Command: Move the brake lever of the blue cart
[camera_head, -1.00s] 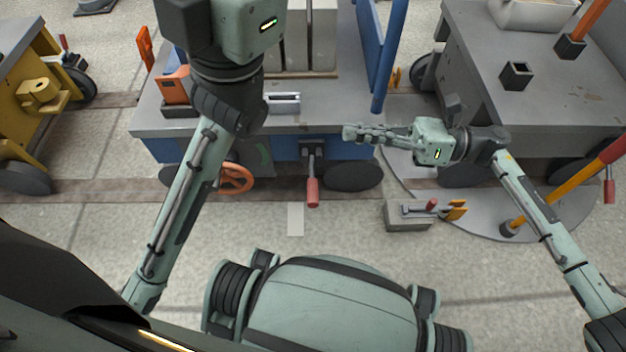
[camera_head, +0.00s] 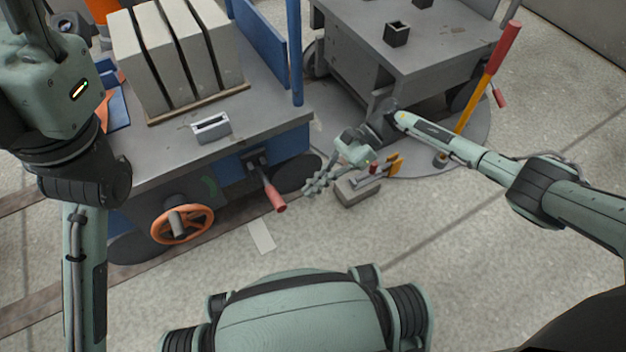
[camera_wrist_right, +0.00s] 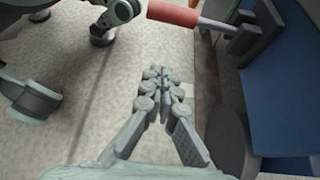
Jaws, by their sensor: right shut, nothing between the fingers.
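The blue cart (camera_head: 228,171) stands at upper left in the head view, with a grey deck. Its brake lever (camera_head: 277,198) has a red grip and slopes down from a dark bracket on the cart's side. My right gripper (camera_head: 308,187) is shut and empty, just right of the red grip and apart from it. In the right wrist view the shut fingers (camera_wrist_right: 155,73) point forward, and the red grip (camera_wrist_right: 173,13) lies beyond them at the top. My left arm shows at the left edge, but its gripper is out of view.
An orange handwheel (camera_head: 182,223) is on the cart's side, left of the lever. A grey block with a small clamp (camera_head: 357,190) sits on the floor beside my right gripper. A grey cart (camera_head: 420,60) stands behind on a round plate. Grey slabs (camera_head: 178,50) load the blue cart.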

